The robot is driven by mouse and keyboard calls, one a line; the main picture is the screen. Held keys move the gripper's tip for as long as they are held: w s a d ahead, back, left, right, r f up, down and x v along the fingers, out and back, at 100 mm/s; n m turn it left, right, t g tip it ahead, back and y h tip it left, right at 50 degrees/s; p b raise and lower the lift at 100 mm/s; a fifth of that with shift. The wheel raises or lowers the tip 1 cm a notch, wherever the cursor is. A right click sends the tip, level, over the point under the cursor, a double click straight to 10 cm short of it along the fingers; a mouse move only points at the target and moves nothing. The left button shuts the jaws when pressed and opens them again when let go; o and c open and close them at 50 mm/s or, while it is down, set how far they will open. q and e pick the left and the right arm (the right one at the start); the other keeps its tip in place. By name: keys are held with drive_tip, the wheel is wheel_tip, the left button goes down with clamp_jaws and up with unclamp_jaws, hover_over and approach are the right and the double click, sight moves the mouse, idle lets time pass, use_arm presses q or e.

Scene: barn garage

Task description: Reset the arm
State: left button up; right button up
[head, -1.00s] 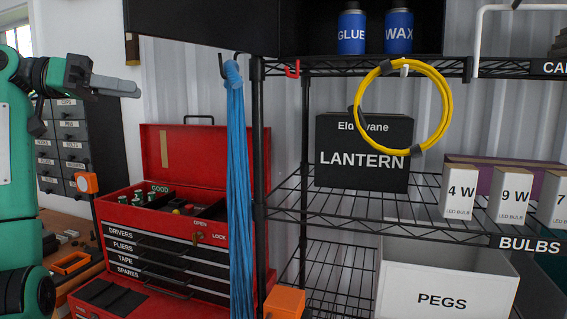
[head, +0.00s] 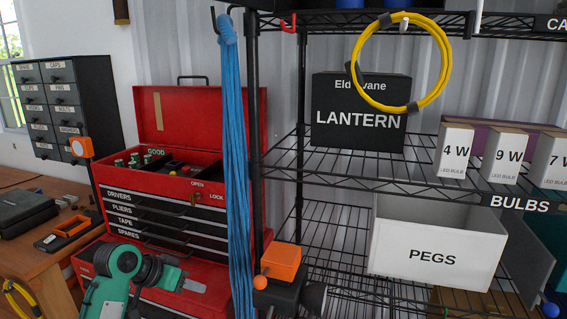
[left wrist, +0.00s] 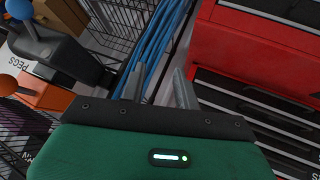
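My left gripper (head: 195,287) is low in the head view, in front of the red toolbox (head: 190,170) and left of the hanging blue cord (head: 235,170). In the left wrist view its two grey fingers (left wrist: 160,88) stand apart with nothing between them. The blue cord (left wrist: 155,45) passes beyond the fingertips there, and the red toolbox (left wrist: 240,45) is on the right. The left forearm is mostly out of the head view. My right gripper is in neither view.
A wire shelf stands on the right with a lantern box (head: 360,110), a yellow coil (head: 360,50), bulb boxes (head: 455,150) and a pegs bin (head: 435,250). An orange block (head: 281,262) sits near the cord's lower end. A wooden bench (head: 45,255) is at left.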

use_arm(q)
drive_tip(key=s+f+y, duration=0.2)
drive_tip(key=s+f, duration=0.6)
drive_tip(key=f, duration=0.2)
drive_tip(key=s+f+n+g+y, duration=0.1)
drive_tip(key=s+f, duration=0.2)
drive_tip(key=s, duration=0.6)
drive_tip(key=s+f+n+y, duration=0.15)
drive_tip(key=s+f, duration=0.25)
drive_tip(key=s, duration=0.6)
drive_tip(key=s+f+n+g+y, duration=0.1)
drive_tip(key=s+f+y, duration=0.15)
drive_tip(key=s, duration=0.65)
wheel_tip(320, 180, down, 32)
drive_tip(key=s+f+g, duration=0.1)
drive_tip(key=s+a+f, duration=0.2)
drive_tip(key=s+f, duration=0.7)
drive_tip(key=s+a+f+g, duration=0.1)
drive_tip(key=s+a+f, duration=0.1)
drive_tip(key=s+f, duration=0.7)
drive_tip(key=shift+s+f+m+g+h, duration=0.15)
drive_tip(key=shift+s+m+g+h, duration=0.15)
drive_tip(key=shift+s+m, duration=0.2)
